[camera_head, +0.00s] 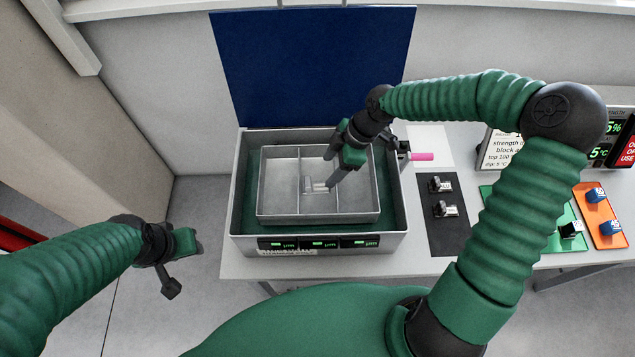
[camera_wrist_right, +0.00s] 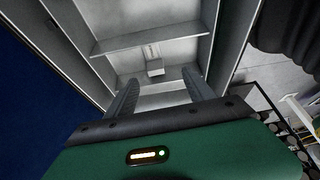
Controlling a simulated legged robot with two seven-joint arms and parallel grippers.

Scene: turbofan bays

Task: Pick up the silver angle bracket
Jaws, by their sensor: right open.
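The silver angle bracket (camera_head: 309,184) is a small light-grey L-shaped piece on the floor of the middle compartment of a grey divided tray (camera_head: 271,207). In the right wrist view the bracket (camera_wrist_right: 155,67) lies just beyond and between the fingertips. My right gripper (camera_head: 331,184) reaches down into the tray, just right of the bracket in the head view. Its two fingers stand apart in the right wrist view (camera_wrist_right: 158,78), with nothing held between them. My left gripper (camera_head: 182,268) hangs left of the table, away from the tray; its finger opening is unclear.
The tray sits in a larger grey box (camera_head: 240,215) with a green lining and small displays in front. A blue panel (camera_head: 315,65) rises behind. A black mat (camera_head: 440,220) with metal parts, a pink-ended tool (camera_head: 421,157) and an orange mat (camera_head: 606,228) lie to the right.

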